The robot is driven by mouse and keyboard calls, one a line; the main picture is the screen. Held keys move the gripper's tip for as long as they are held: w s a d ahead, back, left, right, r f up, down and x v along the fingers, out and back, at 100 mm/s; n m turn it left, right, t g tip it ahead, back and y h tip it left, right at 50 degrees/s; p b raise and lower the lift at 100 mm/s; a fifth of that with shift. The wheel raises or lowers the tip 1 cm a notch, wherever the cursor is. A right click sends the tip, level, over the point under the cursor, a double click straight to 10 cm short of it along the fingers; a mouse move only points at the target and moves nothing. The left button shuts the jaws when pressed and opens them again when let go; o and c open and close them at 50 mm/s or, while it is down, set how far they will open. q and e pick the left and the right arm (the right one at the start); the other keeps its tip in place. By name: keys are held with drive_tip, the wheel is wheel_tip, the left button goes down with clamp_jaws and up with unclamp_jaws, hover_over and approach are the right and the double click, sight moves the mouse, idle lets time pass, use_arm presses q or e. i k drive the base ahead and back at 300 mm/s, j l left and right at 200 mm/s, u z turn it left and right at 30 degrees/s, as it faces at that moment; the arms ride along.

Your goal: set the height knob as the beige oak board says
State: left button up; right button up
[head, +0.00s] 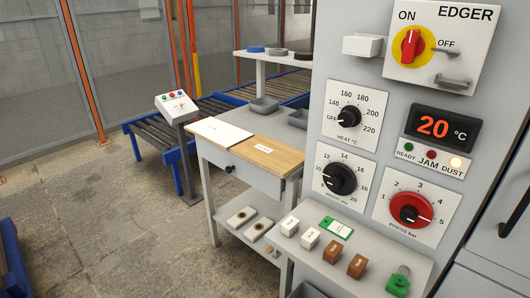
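Neither of my grippers is in view.
Above is the heat knob (348,117); right is the red pressure knob (409,210). The red main switch (411,45) sits on a yellow disc. A display (438,128) reads 20 °C; the dust lamp is lit. Small blocks and a green tag (336,228) lie on the ledge below.

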sight(339, 178)
drive_tip(key=i+j+z, duration=0.55)
drive_tip(key=i+j, duration=0.15)
drive_tip(key=j, duration=0.25)
drive_tip(key=k+j, duration=0.1)
drive_tip(key=j, duration=0.45)
drive_tip(key=k+j, duration=0.1)
drive_tip(key=j, duration=0.4)
drive_tip(key=i+l, duration=0.1)
drive_tip(key=l, duration=0.5)
